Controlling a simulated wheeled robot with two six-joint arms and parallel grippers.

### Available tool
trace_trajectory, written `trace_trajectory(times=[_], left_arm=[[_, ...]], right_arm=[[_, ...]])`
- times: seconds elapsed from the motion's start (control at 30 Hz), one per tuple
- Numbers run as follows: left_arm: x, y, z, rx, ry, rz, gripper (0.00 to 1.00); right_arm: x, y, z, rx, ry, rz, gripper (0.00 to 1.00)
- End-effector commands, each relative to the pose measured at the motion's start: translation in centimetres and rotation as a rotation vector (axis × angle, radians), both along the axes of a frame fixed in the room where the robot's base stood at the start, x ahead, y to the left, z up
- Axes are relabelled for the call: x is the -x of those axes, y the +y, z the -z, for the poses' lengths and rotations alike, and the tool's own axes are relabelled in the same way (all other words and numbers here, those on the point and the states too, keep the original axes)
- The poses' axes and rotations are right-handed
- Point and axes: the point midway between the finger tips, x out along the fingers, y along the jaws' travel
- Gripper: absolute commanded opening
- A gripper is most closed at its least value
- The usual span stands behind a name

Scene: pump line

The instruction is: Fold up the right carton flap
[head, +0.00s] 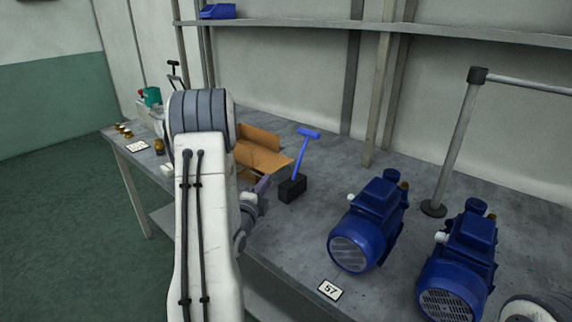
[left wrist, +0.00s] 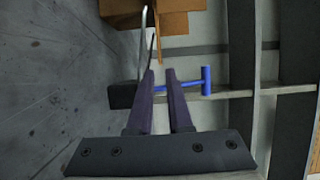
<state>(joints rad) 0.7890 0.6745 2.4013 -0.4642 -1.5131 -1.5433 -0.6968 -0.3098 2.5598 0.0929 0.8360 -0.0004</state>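The open brown cardboard carton (head: 258,142) stands on the bench, partly hidden behind my left arm. Its right flap (head: 281,163) sticks out toward the right. In the left wrist view the carton (left wrist: 174,22) is at the top, and a thin brown edge (left wrist: 159,58), apparently the flap seen edge-on, reaches down toward the fingertips. My left gripper (head: 263,184) is close beside the flap, below it in the head view. In the wrist view its dark purple fingers (left wrist: 159,74) are apart with a narrow gap. Contact with the flap cannot be told. My right gripper is not visible.
A blue T-handled tool (head: 303,150) stands in a black block (head: 292,189) just right of the flap.

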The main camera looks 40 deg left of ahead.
Motion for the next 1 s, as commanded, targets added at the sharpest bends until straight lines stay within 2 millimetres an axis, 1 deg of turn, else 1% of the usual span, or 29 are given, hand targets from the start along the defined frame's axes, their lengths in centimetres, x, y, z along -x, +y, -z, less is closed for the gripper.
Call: trace_trajectory(times=[0.13, 0.3, 0.5, 0.6, 0.7, 0.97, 1.0], left_arm=[[-2.5, -0.2, -0.1, 0.001, -0.001, 0.014, 0.17], [-5.8, 0.5, -0.2, 0.000, -0.002, 0.017, 0.17], [-8.8, 1.6, -0.1, 0.001, 0.000, 0.016, 0.17], [-9.6, 1.9, 0.0, 0.001, 0.000, 0.015, 0.17], [-10.0, 2.1, 0.0, 0.002, 0.000, 0.014, 0.17], [-10.0, 2.3, 0.0, 0.002, 0.000, 0.012, 0.17], [-10.0, 2.3, 0.0, 0.002, 0.000, 0.011, 0.06]], right_arm=[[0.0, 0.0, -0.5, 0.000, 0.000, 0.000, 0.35], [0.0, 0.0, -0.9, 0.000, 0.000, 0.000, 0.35], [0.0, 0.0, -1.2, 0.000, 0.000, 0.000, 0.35], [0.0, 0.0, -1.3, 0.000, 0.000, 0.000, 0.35], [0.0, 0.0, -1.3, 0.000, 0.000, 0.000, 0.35], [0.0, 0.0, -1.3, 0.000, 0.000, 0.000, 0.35], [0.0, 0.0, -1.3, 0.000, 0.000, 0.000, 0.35]])
